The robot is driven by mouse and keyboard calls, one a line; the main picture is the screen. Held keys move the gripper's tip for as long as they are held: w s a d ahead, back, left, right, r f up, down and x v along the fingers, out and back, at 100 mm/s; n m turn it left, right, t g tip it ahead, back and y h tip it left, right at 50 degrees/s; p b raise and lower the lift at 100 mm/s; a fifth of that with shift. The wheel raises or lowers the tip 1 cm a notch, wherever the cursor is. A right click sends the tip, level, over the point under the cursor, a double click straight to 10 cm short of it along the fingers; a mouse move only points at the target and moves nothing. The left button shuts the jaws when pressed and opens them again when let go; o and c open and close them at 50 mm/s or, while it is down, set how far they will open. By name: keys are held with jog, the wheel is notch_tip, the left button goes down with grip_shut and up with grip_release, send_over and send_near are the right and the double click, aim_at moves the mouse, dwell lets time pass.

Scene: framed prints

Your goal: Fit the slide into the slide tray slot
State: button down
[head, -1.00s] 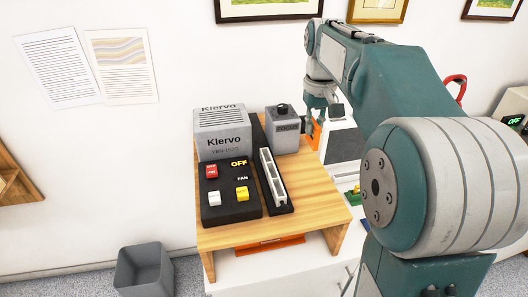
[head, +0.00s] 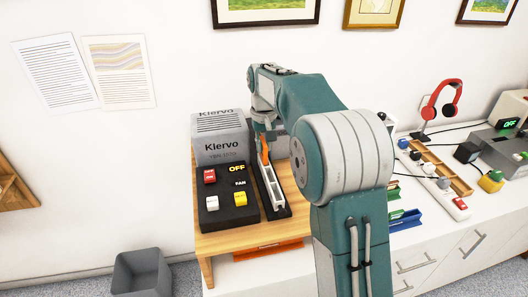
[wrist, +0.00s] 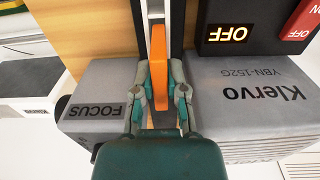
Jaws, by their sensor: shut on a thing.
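My gripper (wrist: 158,88) is shut on the orange slide (wrist: 159,62), which stands on edge between the fingers. In the head view the slide (head: 265,150) is at the far end of the white slide tray (head: 271,187), tilted a little and seemingly above it. The tray is a long, narrow, slotted piece in a black track (head: 285,208). In the wrist view the slide lines up with the tray's near end (wrist: 152,8). I cannot tell whether the slide touches a slot.
The grey Klervo projector (head: 219,139) stands left of the track, with a black button panel (head: 229,207) in front. The FOCUS box (wrist: 95,108) is close on the other side in the wrist view. A bin (head: 142,271) stands on the floor.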

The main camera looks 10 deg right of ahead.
aim_at(264, 142)
jog(key=shift+s+f, duration=0.15)
jog(key=shift+f, duration=1.2)
jog(key=c, duration=0.7)
grip_release()
jog(key=shift+r, duration=0.1)
notch_tip(264, 142, up, 12)
jog(key=shift+d+f, duration=0.1)
jog(key=shift+f, duration=0.15)
jog(key=shift+r, duration=0.35)
jog(key=s+t, duration=0.4)
jog(key=s, duration=2)
jog(key=s+f+t, duration=0.1)
jog(key=s+f, duration=0.4)
jog(key=s, duration=0.4)
jog(key=shift+f+t, duration=0.3)
jog(key=shift+f, duration=0.1)
